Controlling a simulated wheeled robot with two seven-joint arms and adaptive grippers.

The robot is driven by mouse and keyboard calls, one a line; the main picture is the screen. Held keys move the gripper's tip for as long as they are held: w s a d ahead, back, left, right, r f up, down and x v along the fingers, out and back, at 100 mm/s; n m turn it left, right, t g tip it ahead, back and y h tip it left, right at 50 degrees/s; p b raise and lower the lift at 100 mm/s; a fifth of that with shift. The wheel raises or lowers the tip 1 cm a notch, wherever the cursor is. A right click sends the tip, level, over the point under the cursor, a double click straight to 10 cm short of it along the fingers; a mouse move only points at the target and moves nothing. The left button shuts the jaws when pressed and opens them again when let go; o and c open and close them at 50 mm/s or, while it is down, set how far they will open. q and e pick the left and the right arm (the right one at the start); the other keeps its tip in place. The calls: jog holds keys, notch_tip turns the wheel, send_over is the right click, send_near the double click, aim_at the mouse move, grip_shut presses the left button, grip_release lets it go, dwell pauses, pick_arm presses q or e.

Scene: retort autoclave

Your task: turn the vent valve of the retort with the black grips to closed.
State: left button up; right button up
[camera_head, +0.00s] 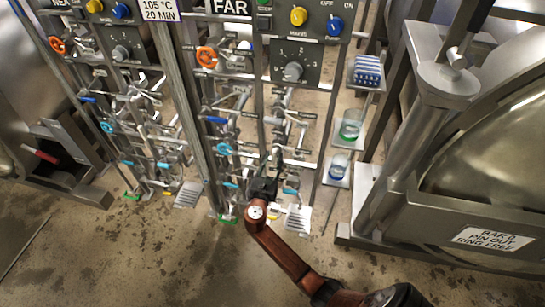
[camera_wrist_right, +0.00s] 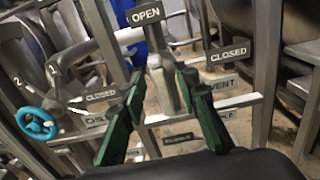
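My right gripper (camera_head: 263,182) is low in front of the lower pipework of the FAR panel (camera_head: 232,8). In the right wrist view its green fingers (camera_wrist_right: 161,88) are open, one on each side of a grey metal lever (camera_wrist_right: 164,92) by the VENT label (camera_wrist_right: 226,84). The lever stands roughly upright, its upper end near the OPEN sign (camera_wrist_right: 146,13); the CLOSED sign (camera_wrist_right: 230,54) is to its right. I cannot tell whether the fingers touch it. The retort at right (camera_head: 480,150) has a dark grip at its top; the left retort shows a red grip (camera_head: 42,156). My left gripper is not in view.
A teal handwheel (camera_wrist_right: 36,123) and another CLOSED sign (camera_wrist_right: 102,96) are left of the fingers. Pipes and posts crowd the lever. Shelves with a blue rack (camera_head: 367,70) and beakers (camera_head: 350,128) stand right of the panel. The floor in front is clear.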

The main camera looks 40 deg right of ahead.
jog(key=shift+x, duration=0.95)
jog(key=shift+c, duration=0.3)
grip_shut()
jog(key=shift+a, duration=0.15)
